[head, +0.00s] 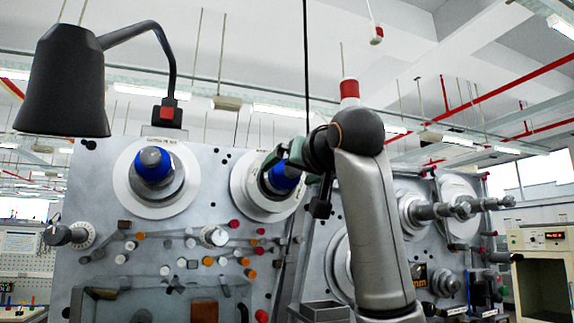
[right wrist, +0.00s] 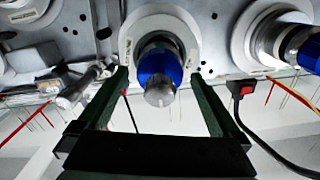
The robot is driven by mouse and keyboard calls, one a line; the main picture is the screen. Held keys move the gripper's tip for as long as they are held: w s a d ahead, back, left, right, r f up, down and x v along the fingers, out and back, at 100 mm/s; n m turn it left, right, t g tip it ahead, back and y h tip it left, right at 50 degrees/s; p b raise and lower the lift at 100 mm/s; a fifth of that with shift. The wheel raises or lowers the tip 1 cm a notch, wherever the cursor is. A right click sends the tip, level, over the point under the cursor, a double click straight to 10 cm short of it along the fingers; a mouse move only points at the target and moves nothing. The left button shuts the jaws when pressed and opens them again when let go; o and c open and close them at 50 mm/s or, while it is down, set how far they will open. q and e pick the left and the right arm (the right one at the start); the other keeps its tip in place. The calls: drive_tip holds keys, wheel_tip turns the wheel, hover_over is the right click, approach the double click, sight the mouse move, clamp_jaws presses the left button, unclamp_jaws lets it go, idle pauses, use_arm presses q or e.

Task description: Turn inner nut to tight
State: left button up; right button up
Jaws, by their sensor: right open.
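Two spindles with blue nuts stand out from the grey machine panel in the head view. The inner blue nut (head: 284,180) is on the right one, partly hidden by my right gripper. The outer blue nut (head: 152,164) is on the left one, in full view. My right gripper (head: 282,160) is open at the inner spindle. In the right wrist view, its two dark green fingers stand apart on either side of the inner blue nut (right wrist: 160,67), with gaps on both sides. The spindle's rounded metal end (right wrist: 160,92) points toward the camera. My left gripper is not in view.
A black lamp (head: 64,80) on a bent arm stands at the upper left, with a red switch (head: 167,113) at its base. Several small knobs and levers (head: 214,236) sit below the spindles. A metal shaft (head: 460,207) projects at the right.

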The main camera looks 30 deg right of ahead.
drive_tip(key=shift+x, duration=1.15)
drive_tip(key=c, duration=1.3)
